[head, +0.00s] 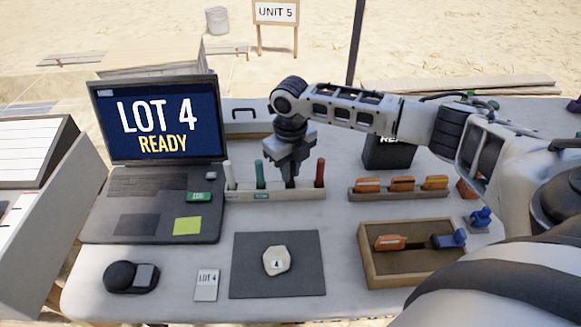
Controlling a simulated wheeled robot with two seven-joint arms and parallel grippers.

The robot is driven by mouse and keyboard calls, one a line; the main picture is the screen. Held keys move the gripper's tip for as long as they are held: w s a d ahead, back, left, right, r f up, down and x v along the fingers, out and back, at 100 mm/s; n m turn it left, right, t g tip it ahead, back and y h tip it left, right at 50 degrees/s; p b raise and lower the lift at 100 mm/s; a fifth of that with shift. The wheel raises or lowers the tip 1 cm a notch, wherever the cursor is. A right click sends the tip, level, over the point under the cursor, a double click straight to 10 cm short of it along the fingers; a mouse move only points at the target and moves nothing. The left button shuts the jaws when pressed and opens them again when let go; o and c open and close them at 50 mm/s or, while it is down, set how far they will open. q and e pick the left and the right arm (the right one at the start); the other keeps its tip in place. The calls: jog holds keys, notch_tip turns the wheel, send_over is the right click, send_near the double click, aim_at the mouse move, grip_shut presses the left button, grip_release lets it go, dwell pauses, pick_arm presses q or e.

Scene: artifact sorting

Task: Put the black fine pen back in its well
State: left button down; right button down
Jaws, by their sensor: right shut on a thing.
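My right gripper (291,172) points down over the pen rack (245,196), between the green pen (260,174) and the red pen (320,173). It is shut on a thin dark thing, which looks like the black fine pen (290,184). The jaws hide most of this pen, and I cannot tell whether its lower end is inside a well. The white pen (229,175) stands upright at the rack's left end. The green and red pens also stand upright in the rack. My left gripper is not in view.
A laptop (120,185) reading "LOT 4 READY" stands left of the rack. A dark mat (250,285) with a pale stone (276,261) lies in front. At right are a rack of orange-handled tools (375,194) and a wooden tray (385,279). A dark box (385,155) stands behind.

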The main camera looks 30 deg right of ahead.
jog(key=shift+f, duration=0.1)
jog(key=c, duration=1.4)
grip_release()
jog(key=shift+o, duration=0.2)
notch_tip(320, 180, up, 11)
jog(key=shift+f, duration=0.1)
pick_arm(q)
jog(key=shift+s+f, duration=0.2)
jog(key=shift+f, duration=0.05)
pick_arm(e)
jog(key=shift+r, duration=0.75)
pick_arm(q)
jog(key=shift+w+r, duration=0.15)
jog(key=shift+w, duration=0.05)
